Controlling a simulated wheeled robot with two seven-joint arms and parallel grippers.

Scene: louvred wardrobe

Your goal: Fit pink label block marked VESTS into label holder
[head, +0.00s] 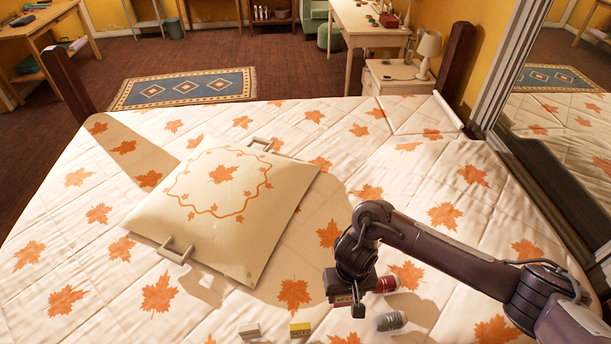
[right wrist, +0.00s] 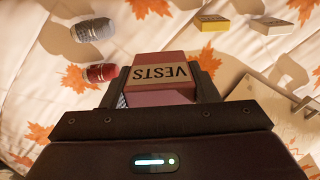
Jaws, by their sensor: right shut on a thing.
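The pink label block (right wrist: 168,65) has a tan face marked VESTS, upside down in the right wrist view. My right gripper (right wrist: 160,88) is shut on it, with a dark finger on each side. In the head view the right gripper (head: 350,298) is over the near part of the bed, and part of the block's red face (head: 343,300) shows by the fingers. I cannot make out a label holder in either view. My left gripper is not in view.
A red cylinder (head: 386,284) and a grey one (head: 391,321) lie beside the gripper. A yellow block (head: 300,329) and a white block (head: 249,331) lie to its left. A cushion-like piece with handles (head: 230,235) lies farther left. A mirrored door (head: 560,110) stands right.

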